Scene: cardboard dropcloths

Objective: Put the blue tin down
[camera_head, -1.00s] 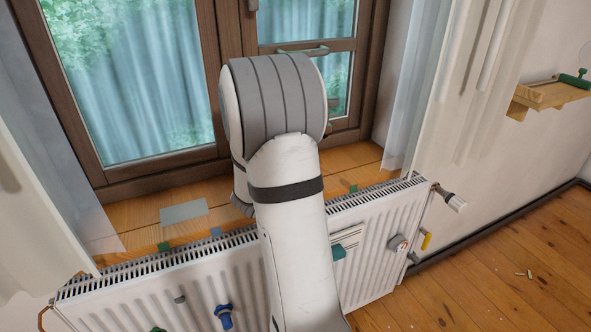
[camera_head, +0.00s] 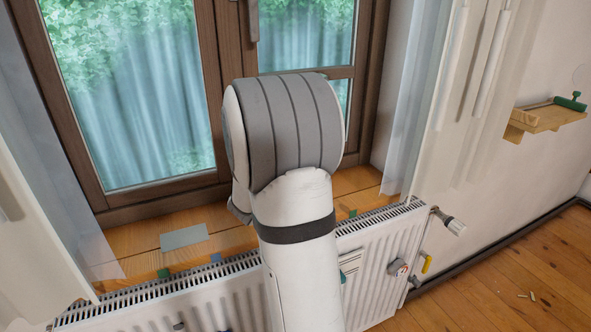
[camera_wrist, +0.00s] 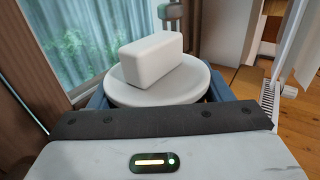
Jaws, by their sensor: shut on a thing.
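In the wrist view, my gripper (camera_wrist: 160,98) has blue-grey fingers on either side of a round white thing (camera_wrist: 130,96). It is shut on this thing. A white block with rounded edges (camera_wrist: 152,60) rests on its flat top. I see no surface that is clearly a blue tin, and the lower side of the round thing is hidden by my wrist. In the head view, my gripper and what it holds are hidden behind my arm.
A wooden sill (camera_head: 130,252) runs under the window, with a grey card (camera_head: 183,237) on its left part. A white radiator (camera_head: 375,270) stands below it. A small wooden shelf (camera_head: 548,118) with a green-handled tool (camera_head: 571,103) is on the right wall. Curtains hang both sides.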

